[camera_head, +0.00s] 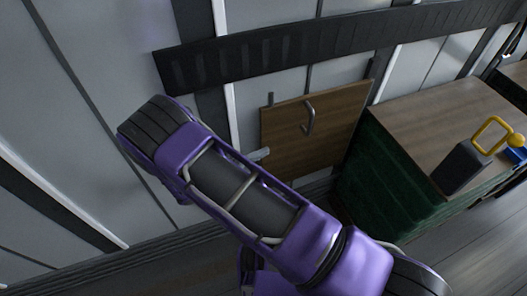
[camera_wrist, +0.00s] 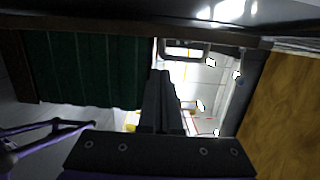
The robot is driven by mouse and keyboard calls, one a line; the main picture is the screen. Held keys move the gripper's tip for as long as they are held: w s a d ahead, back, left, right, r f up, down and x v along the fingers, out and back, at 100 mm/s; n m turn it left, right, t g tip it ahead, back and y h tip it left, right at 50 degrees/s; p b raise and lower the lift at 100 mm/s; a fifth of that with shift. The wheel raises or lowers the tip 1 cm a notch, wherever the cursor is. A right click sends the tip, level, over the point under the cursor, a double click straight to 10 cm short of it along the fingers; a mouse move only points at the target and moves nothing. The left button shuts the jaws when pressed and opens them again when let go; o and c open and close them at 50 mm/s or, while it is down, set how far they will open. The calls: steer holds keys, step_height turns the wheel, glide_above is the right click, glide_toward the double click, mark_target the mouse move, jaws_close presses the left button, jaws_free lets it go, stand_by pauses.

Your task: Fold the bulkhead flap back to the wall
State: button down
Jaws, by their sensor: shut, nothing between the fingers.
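The flap appears to be the brown wooden panel (camera_head: 335,125) low on the wall in the head view. It has a grey curved handle (camera_head: 309,116) on its face and looks roughly upright; I cannot tell how far it stands from the wall. A small light metal piece (camera_head: 260,154) shows at its left edge. My gripper (camera_wrist: 160,78) is shut and empty in the wrist view, its dark fingers together. A wooden surface (camera_wrist: 285,110) fills the right of that view, apart from the fingers; it may be the flap. In the head view my arm hides the gripper.
A green-sided cabinet (camera_head: 385,180) with a wooden top (camera_head: 440,115) stands right of the panel. A dark block with a yellow loop handle (camera_head: 462,166) sits on it. A dark rail (camera_head: 260,55) crosses the wall above. The green side also shows in the wrist view (camera_wrist: 90,70).

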steer(key=v, duration=1.6)
steer(key=shift+a, duration=0.1)
